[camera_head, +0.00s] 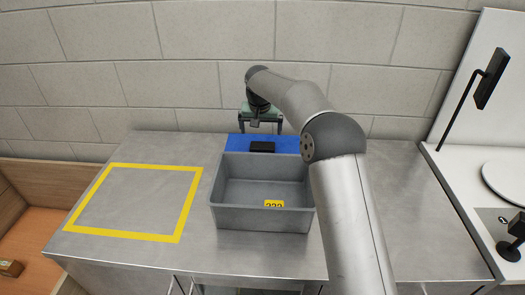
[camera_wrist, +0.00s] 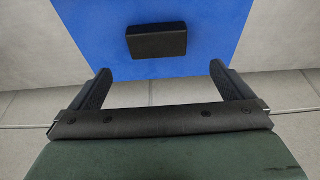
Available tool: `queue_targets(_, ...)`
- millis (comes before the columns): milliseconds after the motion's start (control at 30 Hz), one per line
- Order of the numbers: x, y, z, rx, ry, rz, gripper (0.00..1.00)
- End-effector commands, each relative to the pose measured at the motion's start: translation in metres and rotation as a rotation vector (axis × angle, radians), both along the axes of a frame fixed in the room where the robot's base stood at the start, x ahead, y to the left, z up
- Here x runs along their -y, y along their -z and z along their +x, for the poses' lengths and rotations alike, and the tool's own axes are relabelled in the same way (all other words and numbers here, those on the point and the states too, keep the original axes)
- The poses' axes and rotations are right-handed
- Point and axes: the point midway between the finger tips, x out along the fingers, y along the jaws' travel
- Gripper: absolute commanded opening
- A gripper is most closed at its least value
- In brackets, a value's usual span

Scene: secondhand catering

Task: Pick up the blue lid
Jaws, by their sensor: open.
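The blue lid (camera_head: 290,144) lies behind the grey bin on the metal counter, with a black block-shaped handle (camera_head: 262,147) on top. The bin hides part of its front. In the wrist view the blue lid (camera_wrist: 215,25) fills the upper middle, and its black handle (camera_wrist: 156,40) lies beyond the fingertips. My gripper (camera_head: 261,130) is above and slightly behind the lid, pointing down. In the wrist view my gripper (camera_wrist: 160,75) is open and empty, its two fingers wide apart, with the handle roughly centred between them in the picture.
The empty grey bin (camera_head: 262,217) with a yellow number label stands directly in front of the lid. A yellow square outline (camera_head: 190,205) marks clear counter at the left. The block wall (camera_head: 200,90) is close behind. A white unit with black fittings (camera_head: 470,140) stands at the right.

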Motion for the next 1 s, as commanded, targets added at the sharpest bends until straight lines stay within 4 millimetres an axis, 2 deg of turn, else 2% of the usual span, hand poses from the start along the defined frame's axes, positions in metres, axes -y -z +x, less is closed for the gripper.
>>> queue_targets(100, 0.0, 0.019, 0.006, -0.003, 0.001, 0.0, 1.0)
queue_targets(367, 0.001, 0.037, 0.011, -0.001, 0.001, 0.0, 1.0)
queue_targets(700, 0.003, 0.08, 0.021, -0.001, 0.001, 0.001, 1.0)
queue_targets(967, 0.003, 0.083, 0.022, 0.001, 0.001, 0.001, 1.0)
queue_targets(1000, 0.003, 0.083, 0.022, 0.001, 0.001, 0.001, 0.92)
